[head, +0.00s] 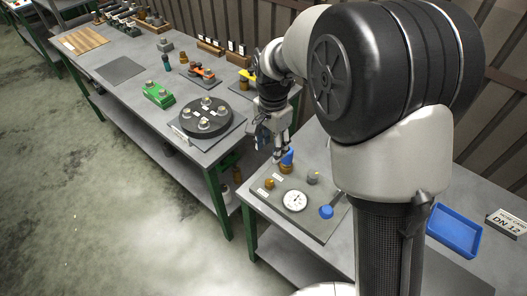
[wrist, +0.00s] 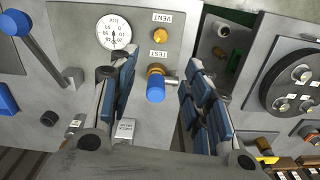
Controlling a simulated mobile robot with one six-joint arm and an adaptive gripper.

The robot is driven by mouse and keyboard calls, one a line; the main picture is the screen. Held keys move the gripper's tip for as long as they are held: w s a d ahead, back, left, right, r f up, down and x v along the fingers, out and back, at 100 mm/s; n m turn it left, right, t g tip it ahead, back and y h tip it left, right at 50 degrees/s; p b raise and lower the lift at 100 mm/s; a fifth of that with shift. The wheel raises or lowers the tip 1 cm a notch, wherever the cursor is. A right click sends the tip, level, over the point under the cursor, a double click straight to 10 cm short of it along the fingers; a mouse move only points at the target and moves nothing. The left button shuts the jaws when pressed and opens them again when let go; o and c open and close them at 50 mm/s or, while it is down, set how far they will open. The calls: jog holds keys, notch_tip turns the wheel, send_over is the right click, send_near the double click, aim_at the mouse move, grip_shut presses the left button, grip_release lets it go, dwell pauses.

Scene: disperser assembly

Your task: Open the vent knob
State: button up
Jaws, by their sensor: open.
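The panel (head: 314,222) lies on the near bench. A small brass knob (wrist: 160,34) sits beside the label VENT in the wrist view; it also shows in the head view (head: 269,184). Beside the label TEST stands a brass fitting with a blue handle (wrist: 155,90), also in the head view (head: 288,156). My gripper (wrist: 161,63) is open and empty, pointing at the panel. In the wrist picture the blue-handled fitting lies between its fingers, and the vent knob beyond the fingertips. I cannot tell whether the fingers touch anything. In the head view my gripper (head: 279,155) is over the panel's far edge.
A round gauge (wrist: 113,31) and a lever with a blue ball (wrist: 14,22) are on the panel. A blue tray (head: 455,232) stands to the right. The long bench on the left carries a black disc (head: 190,128) and a green part (head: 158,94).

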aim_at(270, 182)
notch_tip(270, 182, down, 18)
jog(key=b, duration=0.5)
jog(key=shift+r, duration=0.15)
jog(key=c, duration=1.1)
